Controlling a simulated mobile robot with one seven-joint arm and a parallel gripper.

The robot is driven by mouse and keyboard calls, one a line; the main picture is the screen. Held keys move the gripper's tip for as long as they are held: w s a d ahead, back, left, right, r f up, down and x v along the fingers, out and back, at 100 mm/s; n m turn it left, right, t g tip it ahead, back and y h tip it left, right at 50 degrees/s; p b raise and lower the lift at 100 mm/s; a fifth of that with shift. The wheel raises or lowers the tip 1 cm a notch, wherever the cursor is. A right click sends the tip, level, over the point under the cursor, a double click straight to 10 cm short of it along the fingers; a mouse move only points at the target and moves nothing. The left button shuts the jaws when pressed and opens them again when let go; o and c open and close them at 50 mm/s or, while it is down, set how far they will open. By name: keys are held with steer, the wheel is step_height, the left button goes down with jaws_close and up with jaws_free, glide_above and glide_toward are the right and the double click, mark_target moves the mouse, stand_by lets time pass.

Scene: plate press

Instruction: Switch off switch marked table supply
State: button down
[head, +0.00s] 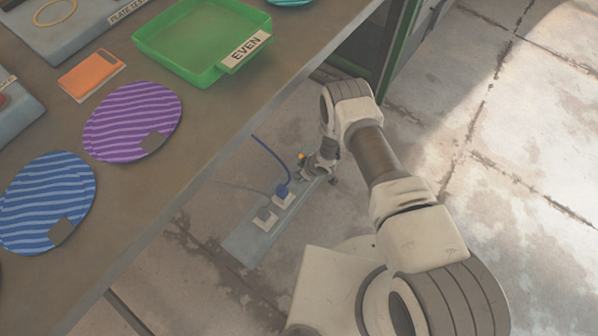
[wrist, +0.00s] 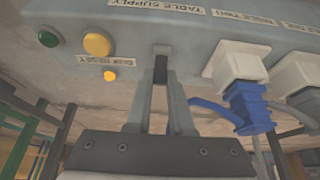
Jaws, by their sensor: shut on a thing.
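The supply strip (head: 250,240) lies on the floor below the table's edge in the head view. In the wrist view, the label reading table supply (wrist: 140,4) is at the top of its grey housing. A dark switch lever (wrist: 161,67) stands just below and right of that label, between my fingertips. My gripper (wrist: 160,92) is shut on this lever. In the head view my gripper (head: 322,170) is at the far end of the strip, and the lever is hidden there. Which way the lever is set cannot be told.
A blue plug (wrist: 245,108) and its cable are close right of my fingers. White sockets (wrist: 235,65) sit beside it. A yellow button (wrist: 97,44) and a green button (wrist: 48,38) are left. The table (head: 190,170) overhangs the strip's left side; open floor (head: 500,210) lies right.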

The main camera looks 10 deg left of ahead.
steer(key=shift+s+d+f+t+y, duration=0.15)
steer(key=shift+d+t+y, duration=0.2)
steer(key=shift+y, duration=0.4)
steer(key=shift+s+d+r+t+y, duration=0.1)
steer(key=shift+d+t+y, duration=0.2)
steer(key=shift+y, duration=0.4)
steer(key=shift+s+d+f+t+y, duration=0.15)
steer(key=shift+d+t+y, duration=0.2)
steer(key=shift+y, duration=0.4)
steer(key=shift+r, duration=0.1)
steer(key=c, duration=0.8)
jaws_free()
steer(key=shift+r, duration=0.15)
